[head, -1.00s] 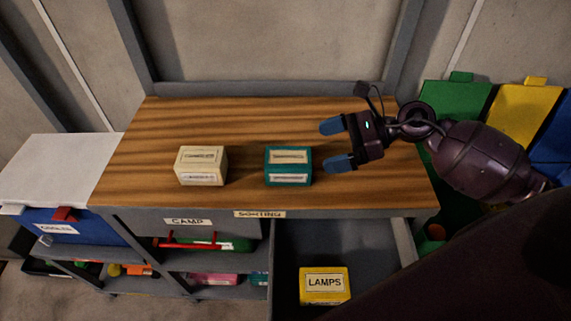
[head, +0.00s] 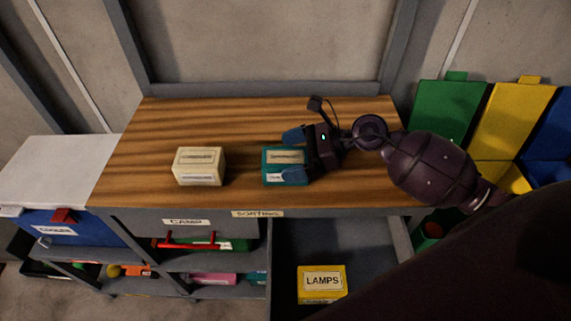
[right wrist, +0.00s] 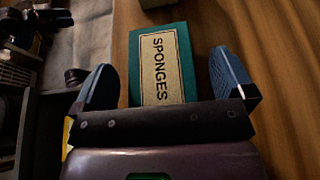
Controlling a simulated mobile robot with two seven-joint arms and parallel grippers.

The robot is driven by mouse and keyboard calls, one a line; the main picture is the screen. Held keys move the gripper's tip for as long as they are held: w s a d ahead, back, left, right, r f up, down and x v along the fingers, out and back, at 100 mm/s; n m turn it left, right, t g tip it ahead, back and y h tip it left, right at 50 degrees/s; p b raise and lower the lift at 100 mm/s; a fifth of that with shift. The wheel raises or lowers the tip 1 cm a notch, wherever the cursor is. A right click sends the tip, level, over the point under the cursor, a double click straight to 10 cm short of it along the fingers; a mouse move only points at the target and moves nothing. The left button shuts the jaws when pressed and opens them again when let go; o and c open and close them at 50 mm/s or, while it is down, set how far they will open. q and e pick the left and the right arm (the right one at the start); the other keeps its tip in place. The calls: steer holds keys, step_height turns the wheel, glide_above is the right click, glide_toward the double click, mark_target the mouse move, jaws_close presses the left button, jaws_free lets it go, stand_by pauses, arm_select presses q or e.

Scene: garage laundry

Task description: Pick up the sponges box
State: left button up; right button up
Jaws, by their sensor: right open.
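The teal sponges box (head: 272,168) sits on the wooden bench top, right of the cream box. In the right wrist view the box (right wrist: 190,90) shows its "SPONGES" label and lies between my two blue fingertips. My right gripper (head: 293,155) is open around the right part of the box, one finger on its far side and one on its near side. In the right wrist view gaps show between the fingers (right wrist: 167,85) and the box. The fingers partly hide the box in the head view. My left gripper is out of view.
A cream box (head: 198,167) stands left on the bench (head: 230,120); its label is hard to read. Below the front edge, an open drawer (head: 300,240) holds a yellow LAMPS box (head: 322,284). Green and yellow bins (head: 447,110) stand at the right. The bench's back is clear.

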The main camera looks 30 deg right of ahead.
steer(key=c, duration=1.1)
steer(key=shift+r, duration=0.1)
